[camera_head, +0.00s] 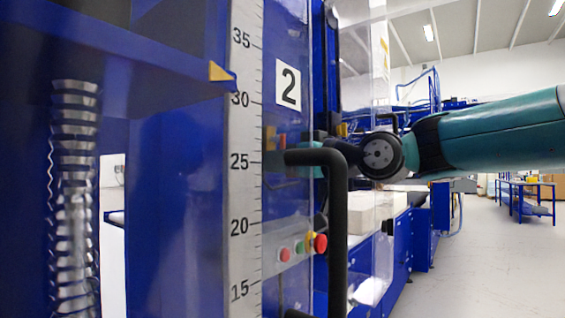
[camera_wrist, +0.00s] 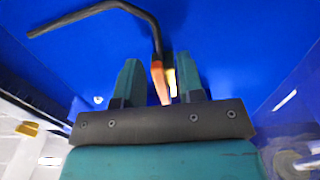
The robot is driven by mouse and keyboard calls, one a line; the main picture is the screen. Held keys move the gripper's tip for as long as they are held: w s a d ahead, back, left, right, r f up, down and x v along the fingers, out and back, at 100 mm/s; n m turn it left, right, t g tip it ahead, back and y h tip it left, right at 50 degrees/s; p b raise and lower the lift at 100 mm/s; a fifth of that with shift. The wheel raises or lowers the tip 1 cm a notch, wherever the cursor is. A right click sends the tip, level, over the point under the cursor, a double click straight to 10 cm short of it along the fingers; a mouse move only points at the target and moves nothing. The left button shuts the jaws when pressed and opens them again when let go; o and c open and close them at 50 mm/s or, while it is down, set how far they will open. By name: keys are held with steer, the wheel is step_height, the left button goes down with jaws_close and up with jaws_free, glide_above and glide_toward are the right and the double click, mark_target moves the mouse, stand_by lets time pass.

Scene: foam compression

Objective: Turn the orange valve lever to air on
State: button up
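The orange valve lever (camera_wrist: 160,82) shows in the wrist view, reaching in between my two teal fingers from the blue surface ahead. A narrow yellow part sits right beside it. My gripper (camera_wrist: 159,64) is open, with one finger on each side of the lever. A gap shows on the left; on the right the yellow part is close to the finger, and I cannot tell whether they touch. In the head view my arm reaches in from the right to the blue machine, and its fingertips and the lever are not clearly visible behind the black handle and panel.
A black bent bar (camera_wrist: 104,8) curves over the lever in the wrist view. In the head view a thick black handle (camera_head: 338,225) stands in front of my wrist. A clear panel (camera_head: 375,70), a ruler scale (camera_head: 243,190) and red button (camera_head: 320,243) are nearby.

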steer(key=b+v, duration=0.2)
steer(key=v, duration=1.5)
steer(key=shift+s, duration=0.2)
steer(key=shift+d, duration=0.15)
steer(key=s+a+f+m+g+h, duration=0.15)
steer(key=s+f+g+h, duration=0.35)
steer(key=f, duration=0.7)
steer(key=s+a+f+m+g+h, duration=0.1)
steer(key=s+a+f+g+h, duration=0.15)
steer(key=s+f, duration=0.65)
steer(key=s+d+f+g+h, duration=0.35)
steer(key=s+f, duration=0.25)
steer(key=f, duration=0.5)
step_height(320, 180, up, 22)
steer(key=m+y+p, duration=0.1)
steer(key=p, duration=2.1)
steer(key=shift+w+a, duration=0.2)
